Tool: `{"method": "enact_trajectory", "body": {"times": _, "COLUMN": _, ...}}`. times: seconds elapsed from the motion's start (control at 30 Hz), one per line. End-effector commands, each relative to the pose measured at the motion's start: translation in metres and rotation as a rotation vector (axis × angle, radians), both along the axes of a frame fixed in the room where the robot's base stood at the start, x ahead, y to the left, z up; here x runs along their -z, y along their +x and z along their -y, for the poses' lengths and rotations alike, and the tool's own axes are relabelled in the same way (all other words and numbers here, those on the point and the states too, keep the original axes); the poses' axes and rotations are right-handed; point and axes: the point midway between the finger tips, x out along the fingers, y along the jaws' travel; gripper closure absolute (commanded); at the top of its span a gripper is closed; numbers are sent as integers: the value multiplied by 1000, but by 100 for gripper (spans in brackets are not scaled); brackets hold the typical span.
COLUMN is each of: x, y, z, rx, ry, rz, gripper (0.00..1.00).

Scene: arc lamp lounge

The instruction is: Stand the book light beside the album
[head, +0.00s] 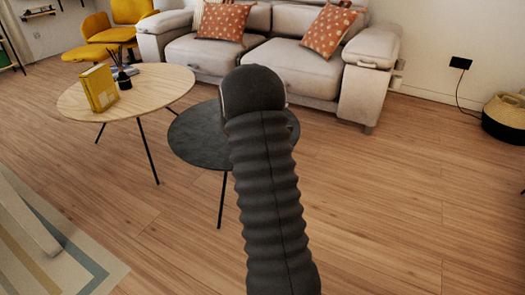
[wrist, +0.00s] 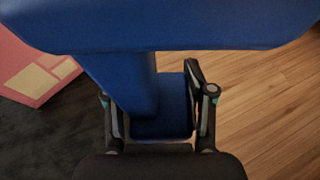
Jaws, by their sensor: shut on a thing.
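The blue book light (wrist: 160,25) fills the top of the wrist view, with a wide head and a stem running down between the fingers. My gripper (wrist: 155,100) is shut on its lower part. A pink block with cream patches, which looks like the album (wrist: 28,60), is at the left of the wrist view on a dark surface. The book light overlaps part of it in the picture, and I cannot tell whether they touch. In the head view my arm hides the gripper, the book light and the pink block.
The dark round table (head: 195,135) is partly behind my arm. A pale wooden table (head: 150,85) at left holds a yellow book (head: 99,88) and a dark reed bottle (head: 123,80). A sofa (head: 280,60) stands behind.

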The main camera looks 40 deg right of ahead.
Motion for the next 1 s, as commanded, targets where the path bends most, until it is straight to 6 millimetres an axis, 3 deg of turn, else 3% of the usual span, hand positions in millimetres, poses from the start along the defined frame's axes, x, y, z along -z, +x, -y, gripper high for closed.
{"method": "enact_trajectory", "body": {"times": 0.17, "x": 10, "y": 13, "z": -3, "rx": -3, "ry": 2, "rz": 0, "gripper": 88}}
{"method": "enact_trajectory", "body": {"times": 0.7, "x": 65, "y": 102, "z": -1, "rx": 8, "ry": 0, "rz": 1, "gripper": 88}}
{"method": "enact_trajectory", "body": {"times": 1.0, "x": 79, "y": 111, "z": -1, "rx": 9, "ry": 2, "rz": -2, "gripper": 88}}
